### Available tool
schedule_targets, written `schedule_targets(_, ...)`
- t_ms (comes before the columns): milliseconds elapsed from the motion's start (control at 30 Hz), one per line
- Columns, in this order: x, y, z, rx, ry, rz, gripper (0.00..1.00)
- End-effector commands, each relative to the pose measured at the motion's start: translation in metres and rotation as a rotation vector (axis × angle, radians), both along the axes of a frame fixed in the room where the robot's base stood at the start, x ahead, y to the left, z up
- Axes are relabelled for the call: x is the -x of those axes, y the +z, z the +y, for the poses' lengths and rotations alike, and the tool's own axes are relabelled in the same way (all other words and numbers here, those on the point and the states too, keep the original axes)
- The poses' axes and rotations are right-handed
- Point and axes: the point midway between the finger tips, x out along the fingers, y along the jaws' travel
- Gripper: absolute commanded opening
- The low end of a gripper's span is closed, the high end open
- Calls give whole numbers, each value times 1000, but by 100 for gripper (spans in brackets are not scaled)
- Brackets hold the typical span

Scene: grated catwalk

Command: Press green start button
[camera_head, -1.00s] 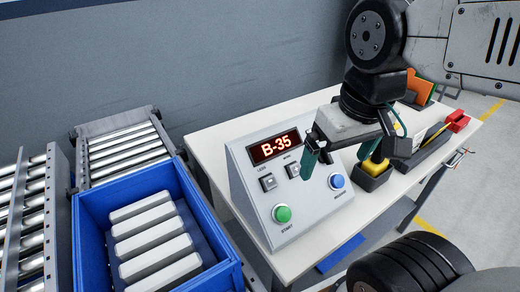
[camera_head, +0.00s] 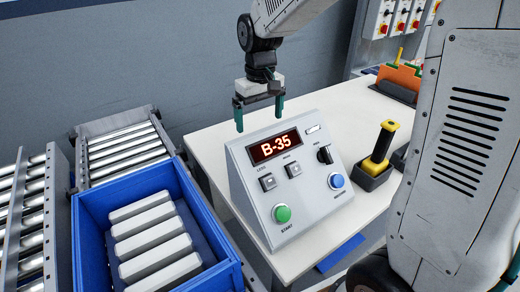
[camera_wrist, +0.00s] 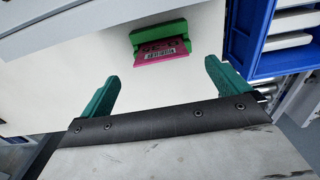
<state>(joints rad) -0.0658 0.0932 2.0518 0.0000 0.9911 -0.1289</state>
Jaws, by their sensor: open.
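The green start button (camera_head: 282,213) is at the lower left of the sloped face of a grey control box (camera_head: 310,210). The box's red display (camera_head: 275,147) reads B-35. A blue button (camera_head: 337,181) is at the lower right of the face. My gripper (camera_head: 259,120) is open and empty, above and behind the box's top edge, apart from the buttons. In the wrist view the green fingers (camera_wrist: 160,84) are spread wide over the white table, with a green and pink labelled item (camera_wrist: 160,44) beyond them. The start button is not visible in the wrist view.
A blue crate (camera_head: 84,238) with several pale bars stands left of the box, by roller conveyors (camera_head: 122,155). A yellow and black handled tool (camera_head: 381,146) stands in a holder to the right. The white table (camera_head: 215,136) carries the box.

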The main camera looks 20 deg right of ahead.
Motion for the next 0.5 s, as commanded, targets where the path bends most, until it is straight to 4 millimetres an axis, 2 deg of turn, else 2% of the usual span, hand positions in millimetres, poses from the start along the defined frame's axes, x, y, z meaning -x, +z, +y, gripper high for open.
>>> schedule_targets(367, -1, -39, 0, 1, 2, 8, 100)
schedule_targets(500, 0, -61, 0, 1, 1, 9, 100)
